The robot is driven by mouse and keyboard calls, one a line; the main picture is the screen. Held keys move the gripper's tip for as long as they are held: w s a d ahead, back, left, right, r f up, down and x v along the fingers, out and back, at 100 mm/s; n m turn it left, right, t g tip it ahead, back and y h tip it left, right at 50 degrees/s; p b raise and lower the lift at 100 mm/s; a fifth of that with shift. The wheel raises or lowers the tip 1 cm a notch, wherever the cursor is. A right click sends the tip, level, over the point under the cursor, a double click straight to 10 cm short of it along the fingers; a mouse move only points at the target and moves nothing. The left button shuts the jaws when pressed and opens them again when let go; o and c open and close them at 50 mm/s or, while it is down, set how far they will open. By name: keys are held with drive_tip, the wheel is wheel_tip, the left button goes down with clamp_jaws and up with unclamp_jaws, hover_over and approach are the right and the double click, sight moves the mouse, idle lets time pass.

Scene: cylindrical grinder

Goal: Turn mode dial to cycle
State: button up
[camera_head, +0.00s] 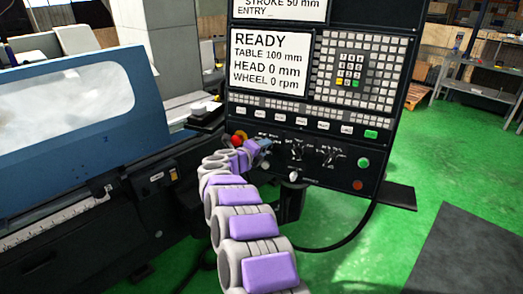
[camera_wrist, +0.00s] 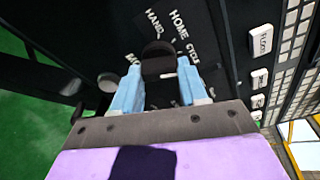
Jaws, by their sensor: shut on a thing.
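The mode dial (camera_wrist: 158,62) is a black knob with a small white mark, on the dark panel in the wrist view. Printed labels surround it: HAND and HOME beyond it, CYCLE to its right, and a partly covered one to its left. The white mark shows on the right part of the knob's near edge; its exact setting is hard to tell. My gripper (camera_wrist: 159,88) has its pale blue fingers on both sides of the dial, shut on it. In the head view my gripper (camera_head: 258,149) is at the lower left of the control panel (camera_head: 340,136) and hides the dial.
The screen (camera_head: 268,62) reads READY, TABLE 100 mm, HEAD 0 mm, WHEEL 0 rpm. A red stop button (camera_head: 239,137) sits close left of my gripper. More knobs (camera_head: 295,150), a green button (camera_head: 364,162) and a red button (camera_head: 357,185) are to the right.

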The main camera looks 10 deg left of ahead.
drive_tip(key=shift+d+f, duration=0.15)
drive_tip(key=shift+f, duration=0.3)
drive_tip(key=o, duration=0.7)
drive_tip(key=shift+s, duration=0.1)
drive_tip(key=o, duration=0.4)
drive_tip(key=shift+r, duration=0.2)
drive_tip(key=p+v, duration=0.2)
drive_tip(key=v, duration=1.5)
drive_tip(key=shift+a, duration=0.2)
